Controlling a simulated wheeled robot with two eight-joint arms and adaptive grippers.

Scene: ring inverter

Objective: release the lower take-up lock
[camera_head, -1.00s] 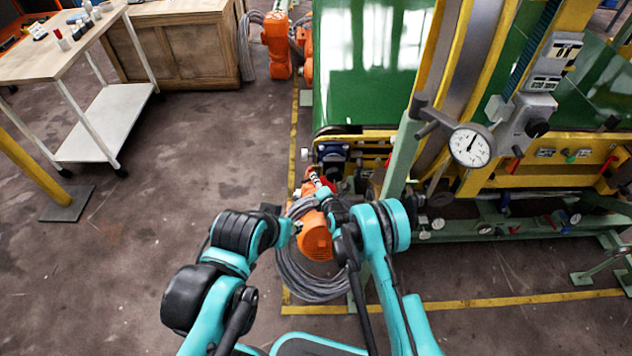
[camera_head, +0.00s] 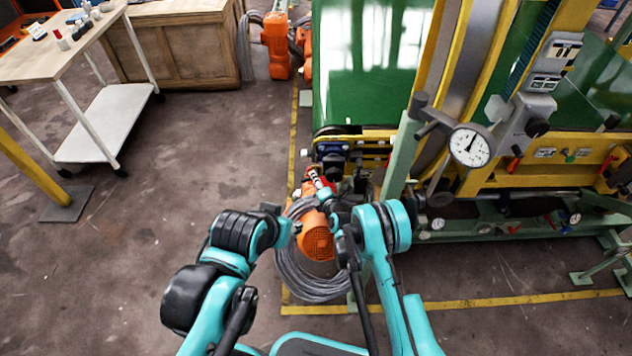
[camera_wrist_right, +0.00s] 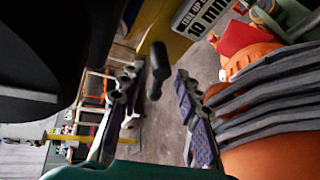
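In the right wrist view, a black rounded handle (camera_wrist_right: 158,70) stands out near a yellow plate (camera_wrist_right: 165,45). It may be the take-up lock, as a label on the plate (camera_wrist_right: 203,14) reads partly "TAKE UP" and "10 mm". My right gripper (camera_wrist_right: 160,95) is open, its two fingers to either side of the handle's line, with no clear contact. In the head view my right gripper (camera_head: 318,180) is small, by the machine's lower front corner, and the handle cannot be made out there. My left gripper (camera_head: 285,218) is small and partly hidden; its fingers are unclear.
An orange motor (camera_head: 318,240) with coiled grey cable (camera_head: 305,280) sits just below my right gripper; the orange body and grey cable fill the right of the wrist view. A green post (camera_head: 402,150) and dial gauge (camera_head: 471,146) stand to the right.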

